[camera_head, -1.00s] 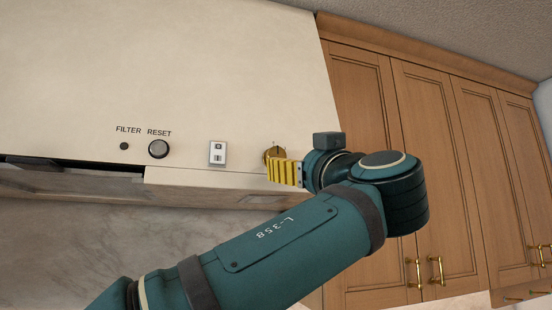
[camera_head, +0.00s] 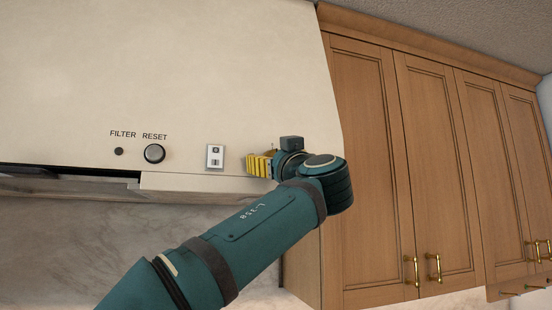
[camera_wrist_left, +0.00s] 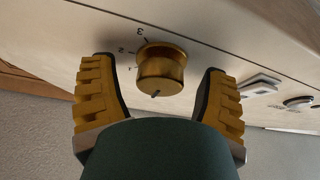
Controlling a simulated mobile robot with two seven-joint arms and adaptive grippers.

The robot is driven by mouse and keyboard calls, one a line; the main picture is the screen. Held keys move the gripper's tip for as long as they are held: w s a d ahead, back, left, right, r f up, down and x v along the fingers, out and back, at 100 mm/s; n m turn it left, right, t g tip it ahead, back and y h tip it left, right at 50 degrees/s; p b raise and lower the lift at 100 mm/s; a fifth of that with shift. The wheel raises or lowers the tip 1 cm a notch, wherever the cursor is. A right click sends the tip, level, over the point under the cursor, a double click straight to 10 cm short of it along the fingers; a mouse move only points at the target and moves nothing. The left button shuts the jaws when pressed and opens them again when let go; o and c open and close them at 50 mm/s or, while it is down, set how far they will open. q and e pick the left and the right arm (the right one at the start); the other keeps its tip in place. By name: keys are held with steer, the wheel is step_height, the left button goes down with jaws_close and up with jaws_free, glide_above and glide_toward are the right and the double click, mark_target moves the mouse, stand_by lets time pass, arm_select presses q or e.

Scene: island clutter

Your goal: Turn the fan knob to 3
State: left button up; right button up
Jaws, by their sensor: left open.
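The fan knob (camera_wrist_left: 161,70) is a round brass knob on the cream hood panel, seen in the left wrist view with marks 2 and 3 beside its upper left edge. My left gripper (camera_wrist_left: 158,85) is open, with one yellow finger on each side of the knob and gaps showing between fingers and knob. In the head view my left gripper (camera_head: 259,164) is at the lower right of the hood front (camera_head: 190,90), and its fingers hide the knob. My right gripper is in neither view.
Left of the gripper on the hood are a small white switch (camera_head: 215,156), a round reset button (camera_head: 154,154) and a small dark filter light (camera_head: 119,151). Wooden cabinets (camera_head: 365,150) stand close on the right. A marble wall (camera_head: 60,240) lies below the hood.

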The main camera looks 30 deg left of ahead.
arm_select(q)
steer(key=c, duration=1.2)
